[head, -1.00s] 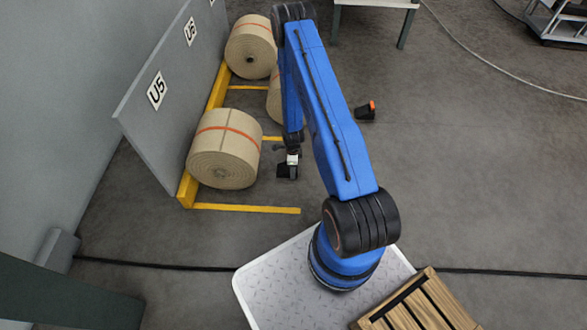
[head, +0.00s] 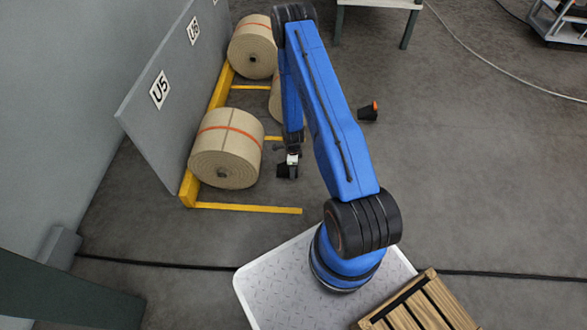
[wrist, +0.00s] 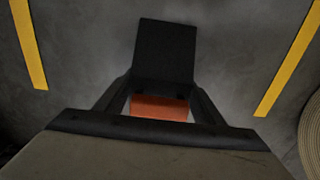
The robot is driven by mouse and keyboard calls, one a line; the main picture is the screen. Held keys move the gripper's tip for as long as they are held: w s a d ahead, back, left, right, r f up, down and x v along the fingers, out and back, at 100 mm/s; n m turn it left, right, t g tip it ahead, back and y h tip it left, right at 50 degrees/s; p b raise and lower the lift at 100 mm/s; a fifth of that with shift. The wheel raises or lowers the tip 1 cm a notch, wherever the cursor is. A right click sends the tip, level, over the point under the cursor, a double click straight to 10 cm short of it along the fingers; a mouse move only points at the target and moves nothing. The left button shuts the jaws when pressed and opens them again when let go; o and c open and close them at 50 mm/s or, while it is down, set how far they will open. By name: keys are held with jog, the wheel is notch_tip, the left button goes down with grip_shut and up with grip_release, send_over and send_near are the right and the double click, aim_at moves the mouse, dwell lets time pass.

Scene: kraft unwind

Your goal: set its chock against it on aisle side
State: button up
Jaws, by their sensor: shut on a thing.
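A tan kraft roll (head: 226,148) with an orange band lies on its side by the U5 sign, between yellow floor lines. Its edge also shows at the right of the wrist view (wrist: 311,135). My gripper (head: 291,160) is right of the roll, on the open floor side. In the wrist view my gripper (wrist: 160,100) is shut on a black chock (wrist: 166,50) with an orange part. The held chock (head: 286,171) looks low over the floor, with a small gap to the roll. I cannot tell whether it touches the floor.
A second black and orange chock (head: 368,111) stands on the floor to the right. More rolls (head: 252,47) lie farther back along the grey panel (head: 165,120). A yellow floor line (head: 248,208) runs in front of the roll. The floor right of my arm is mostly clear.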

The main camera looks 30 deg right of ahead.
jog(key=o, duration=1.2)
jog(key=shift+o, duration=0.2)
jog(key=shift+r, duration=0.15)
notch_tip(320, 180, up, 17)
jog(key=shift+r, duration=0.2)
